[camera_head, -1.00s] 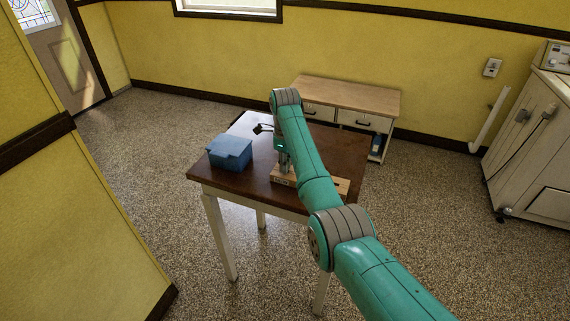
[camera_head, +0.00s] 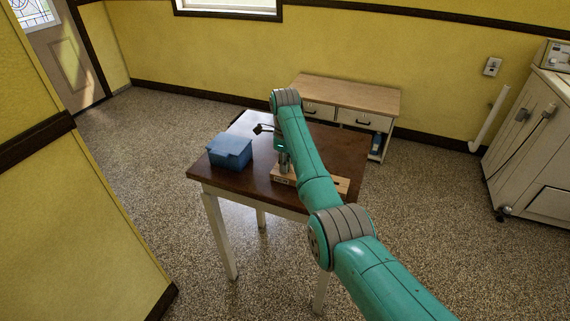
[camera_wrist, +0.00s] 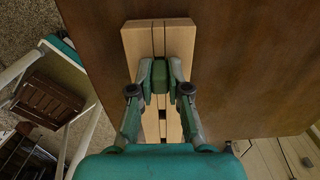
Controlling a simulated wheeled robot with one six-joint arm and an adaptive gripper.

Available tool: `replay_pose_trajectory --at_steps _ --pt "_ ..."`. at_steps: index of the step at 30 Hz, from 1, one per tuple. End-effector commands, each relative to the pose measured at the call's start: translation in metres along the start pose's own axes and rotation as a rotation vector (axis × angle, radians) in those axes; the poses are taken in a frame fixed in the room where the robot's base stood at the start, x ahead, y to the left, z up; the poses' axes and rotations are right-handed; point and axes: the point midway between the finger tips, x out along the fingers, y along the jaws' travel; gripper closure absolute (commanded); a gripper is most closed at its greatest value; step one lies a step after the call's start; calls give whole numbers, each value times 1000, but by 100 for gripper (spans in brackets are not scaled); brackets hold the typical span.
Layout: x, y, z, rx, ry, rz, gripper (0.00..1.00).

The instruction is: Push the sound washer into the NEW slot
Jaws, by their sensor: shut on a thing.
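A pale wooden block (camera_wrist: 181,40) with a groove running along it lies on the brown table (camera_wrist: 240,70). In the wrist view, dark square openings show in its near part, between my fingers. In the head view, the block (camera_head: 342,185) is partly hidden behind my arm. My gripper (camera_wrist: 160,76) is over the middle of the block, its green fingertips close together at the groove. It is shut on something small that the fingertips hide. I cannot make out a washer. A label shows on the block's front, too small to read. In the head view, my gripper (camera_head: 284,163) points down at the block.
A blue box (camera_head: 230,151) stands on the table left of the block. A dark thin-armed object (camera_head: 264,128) shows behind my gripper. A low cabinet with drawers (camera_head: 345,95) stands behind the table, and a white washing machine (camera_head: 535,150) at the right. The table's front left is clear.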

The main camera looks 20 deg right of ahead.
Motion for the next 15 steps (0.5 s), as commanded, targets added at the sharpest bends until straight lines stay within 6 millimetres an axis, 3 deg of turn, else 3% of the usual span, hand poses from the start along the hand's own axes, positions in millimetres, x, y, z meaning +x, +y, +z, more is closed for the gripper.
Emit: replay_pose_trajectory --at_steps 10,11,12,14,15 --pt "5 2 -1 0 4 6 100" --pt "5 2 -1 0 4 6 82" --pt "5 2 -1 0 5 6 72" --pt "6 2 -1 0 5 6 57" --pt "6 2 -1 0 5 6 55"
